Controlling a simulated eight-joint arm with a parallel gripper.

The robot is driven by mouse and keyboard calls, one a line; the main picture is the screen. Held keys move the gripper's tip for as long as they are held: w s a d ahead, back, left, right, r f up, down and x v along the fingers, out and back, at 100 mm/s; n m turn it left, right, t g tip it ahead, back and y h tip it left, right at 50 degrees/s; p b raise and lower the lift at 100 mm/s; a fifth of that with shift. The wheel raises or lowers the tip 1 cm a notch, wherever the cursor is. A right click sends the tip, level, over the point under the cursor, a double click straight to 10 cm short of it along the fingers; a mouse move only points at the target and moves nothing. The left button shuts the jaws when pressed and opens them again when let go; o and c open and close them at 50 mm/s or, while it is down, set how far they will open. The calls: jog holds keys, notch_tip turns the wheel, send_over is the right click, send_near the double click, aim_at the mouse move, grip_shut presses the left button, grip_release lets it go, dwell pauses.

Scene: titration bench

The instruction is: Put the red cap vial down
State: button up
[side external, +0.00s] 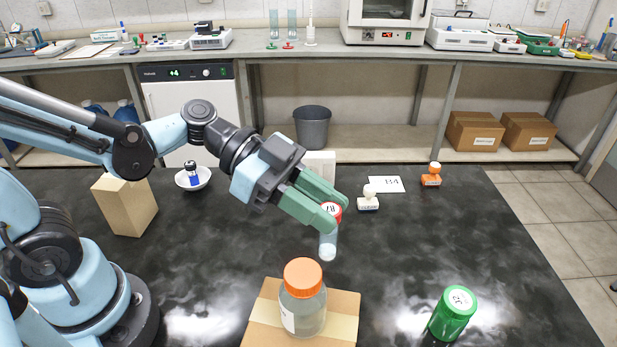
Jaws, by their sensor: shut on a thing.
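The red cap vial (328,243) is a small clear tube with a red, labelled cap and whitish contents at its bottom. My gripper (330,212) has green fingers and is shut on the vial near its cap. The vial hangs close to upright, behind the orange-capped jar in the picture. I cannot tell whether its bottom touches the black bench (230,255) or is held above it.
An orange-capped jar (303,300) stands on a cardboard box (262,325) in front. The bench right of the vial is clear.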

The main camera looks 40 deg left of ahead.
jog(key=w+d+m+g, duration=0.1)
jog(key=w+d, duration=0.2)
jog(key=d, duration=0.2)
jog(key=w+d+g, duration=0.1)
jog(key=w+d, duration=0.2)
jog(key=d, duration=0.3)
jog(key=shift+h, duration=0.3)
jog(key=shift+w+a+f, duration=1)
jog(key=shift+w+f, duration=0.65)
jog(key=shift+f, duration=0.2)
jog(key=shift+w+a+f, duration=1.05)
jog(key=shift+w+f, duration=0.6)
jog(key=shift+f, duration=0.15)
jog(key=shift+w+a+f, duration=1)
jog(key=shift+w+f, duration=0.65)
jog(key=shift+f, duration=0.2)
jog(key=shift+f, duration=0.15)
jog(key=o, duration=1)
jog(key=shift+o, duration=0.2)
